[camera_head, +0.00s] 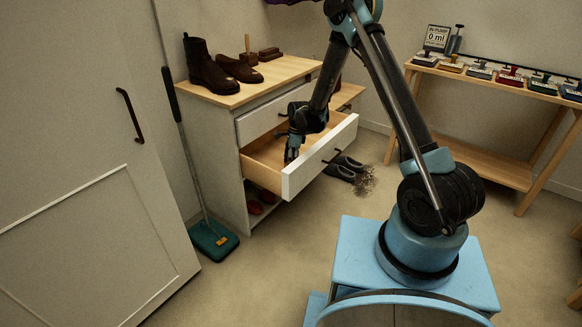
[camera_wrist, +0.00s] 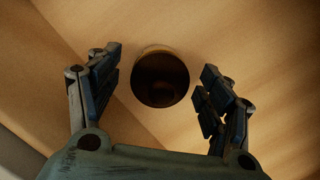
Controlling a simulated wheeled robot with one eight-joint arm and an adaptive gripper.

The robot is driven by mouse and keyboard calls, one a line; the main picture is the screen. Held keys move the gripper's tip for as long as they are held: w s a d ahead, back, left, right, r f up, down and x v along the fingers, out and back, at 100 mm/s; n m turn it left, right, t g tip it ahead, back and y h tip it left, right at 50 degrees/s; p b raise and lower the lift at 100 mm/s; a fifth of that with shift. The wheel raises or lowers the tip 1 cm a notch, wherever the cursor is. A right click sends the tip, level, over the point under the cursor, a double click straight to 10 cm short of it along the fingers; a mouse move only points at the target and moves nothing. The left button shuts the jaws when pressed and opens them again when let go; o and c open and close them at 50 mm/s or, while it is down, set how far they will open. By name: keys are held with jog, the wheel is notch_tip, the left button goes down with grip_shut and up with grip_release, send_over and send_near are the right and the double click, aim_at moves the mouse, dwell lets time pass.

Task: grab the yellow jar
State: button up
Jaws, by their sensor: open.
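In the wrist view my gripper (camera_wrist: 161,78) is open, with one finger on each side of a round dark thing (camera_wrist: 160,80). It has a thin yellowish rim along its top edge and looks like the jar seen from above, on the wooden drawer bottom. The fingers appear apart from it, with a gap on both sides. No jar can be made out in the head view; the drawer front and my gripper cover part of the drawer inside.
The open drawer (camera_head: 318,162) has a raised white front with a dark handle. Brown boots (camera_head: 208,68) stand on the cabinet top (camera_head: 268,75). Dark shoes (camera_head: 342,168) lie on the floor beyond the drawer. A teal floor tool (camera_head: 213,240) leans left of the cabinet.

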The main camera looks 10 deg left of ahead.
jog(key=shift+f, duration=0.35)
jog(key=c, duration=1.5)
jog(key=shift+r, duration=0.1)
